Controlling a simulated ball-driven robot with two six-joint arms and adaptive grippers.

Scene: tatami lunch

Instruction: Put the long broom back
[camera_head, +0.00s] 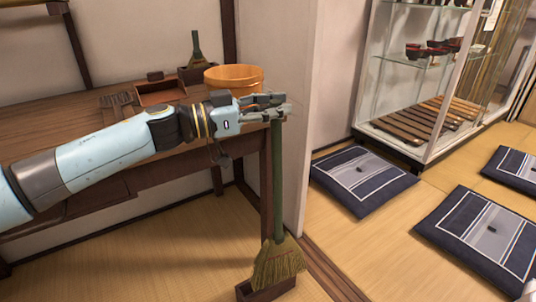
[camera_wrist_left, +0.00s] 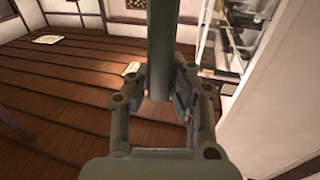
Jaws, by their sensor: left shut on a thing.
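The long broom (camera_head: 278,190) stands upright, with a green handle and a straw-coloured brush head at its lower end. The brush end is at a small dark wooden box (camera_head: 266,291) on the floor; whether it rests on the bottom is hidden. My left gripper (camera_head: 277,108) is shut on the handle near its top, beside the wall's end. In the left wrist view the green handle (camera_wrist_left: 162,50) stands between the fingers of the left gripper (camera_wrist_left: 158,85). My right gripper is not in view.
A wooden desk (camera_head: 60,112) at left carries a wooden tub (camera_head: 234,78), a tray (camera_head: 158,92) and a small hand broom (camera_head: 197,48). A wall edge (camera_head: 300,130) stands right of the broom. Cushions (camera_head: 362,180) and a glass cabinet (camera_head: 420,75) lie beyond.

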